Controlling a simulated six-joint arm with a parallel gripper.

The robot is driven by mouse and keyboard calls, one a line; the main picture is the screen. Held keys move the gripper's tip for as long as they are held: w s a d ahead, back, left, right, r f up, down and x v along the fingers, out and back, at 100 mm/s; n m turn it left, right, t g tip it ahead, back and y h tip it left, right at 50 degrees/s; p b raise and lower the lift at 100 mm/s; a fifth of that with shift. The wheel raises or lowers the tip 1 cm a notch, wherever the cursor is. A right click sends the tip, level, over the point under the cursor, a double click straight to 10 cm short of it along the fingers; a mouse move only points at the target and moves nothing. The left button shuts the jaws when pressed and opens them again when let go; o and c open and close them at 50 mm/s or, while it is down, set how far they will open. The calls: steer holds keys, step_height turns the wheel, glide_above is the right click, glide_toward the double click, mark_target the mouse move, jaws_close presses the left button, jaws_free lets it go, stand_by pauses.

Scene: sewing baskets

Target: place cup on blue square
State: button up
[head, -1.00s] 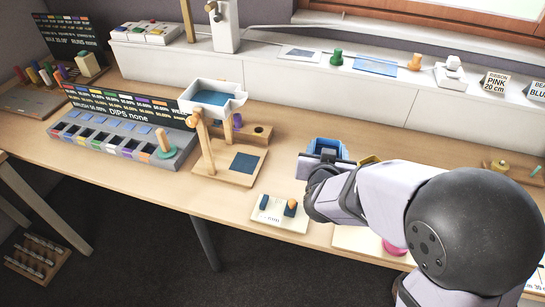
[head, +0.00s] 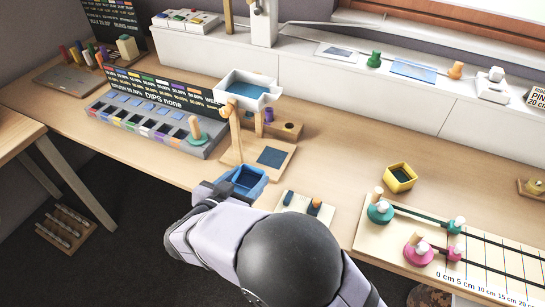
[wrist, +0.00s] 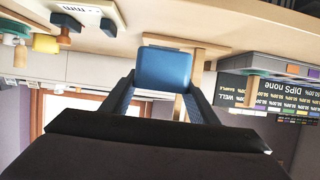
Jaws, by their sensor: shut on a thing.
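A blue cup (head: 248,181) is held in my gripper (head: 232,186). It shows in the wrist view between the two dark fingers (wrist: 165,68). My gripper is shut on it, in front of the wooden stand. A dark blue square (head: 273,157) lies on the stand's wooden base, up and to the right of the cup in the head view. Another flat blue square (head: 413,70) lies on the white ledge at the back. Whether the cup touches anything below is hidden by my arm.
The wooden stand (head: 234,135) carries a white tray (head: 249,92) with blue inside, above its base. A grey slotted rack (head: 150,120) stands to the left. A yellow cup (head: 400,178) and a board with pegs (head: 450,250) are at right. A small white board (head: 306,213) lies close by.

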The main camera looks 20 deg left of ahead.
steer(key=shift+s+a+f, duration=0.15)
steer(key=shift+s+a, duration=0.05)
steer(key=shift+s, duration=0.25)
steer(key=shift+s+a+f, duration=0.15)
steer(key=shift+s, duration=0.25)
glide_above(272, 158)
steer(key=shift+p, duration=0.4)
steer(key=shift+s+f, duration=0.1)
steer(key=shift+f, duration=1.65)
steer(key=shift+f, duration=0.15)
steer(key=o, duration=1)
